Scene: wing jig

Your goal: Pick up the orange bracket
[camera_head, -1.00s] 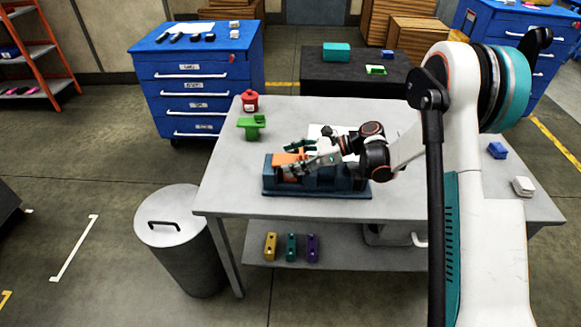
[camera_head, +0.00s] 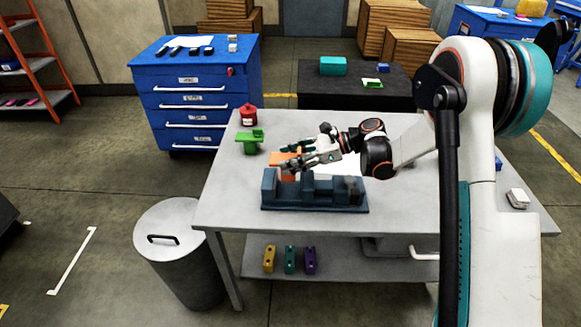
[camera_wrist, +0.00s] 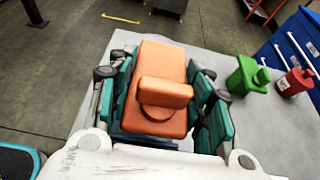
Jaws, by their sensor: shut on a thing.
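The orange bracket (camera_wrist: 158,75) is between the two teal finger pads of my gripper (camera_wrist: 165,100) in the wrist view, with a pad against each side. In the head view the orange bracket (camera_head: 284,160) shows at the end of my gripper (camera_head: 306,162), partly hidden by the fingers. My gripper is shut on it and holds it above the back of the dark blue jig (camera_head: 315,206). The jig stands on the grey table near its front edge, with several upright blocks on its base.
A green bracket (camera_head: 248,147) and a red canister (camera_head: 248,115) stand on the table (camera_head: 232,214) left of my gripper. A white pad lies behind the jig, partly hidden by my arm. Yellow, teal and purple parts (camera_head: 290,260) lie on the lower shelf. A bin (camera_head: 172,225) stands at left.

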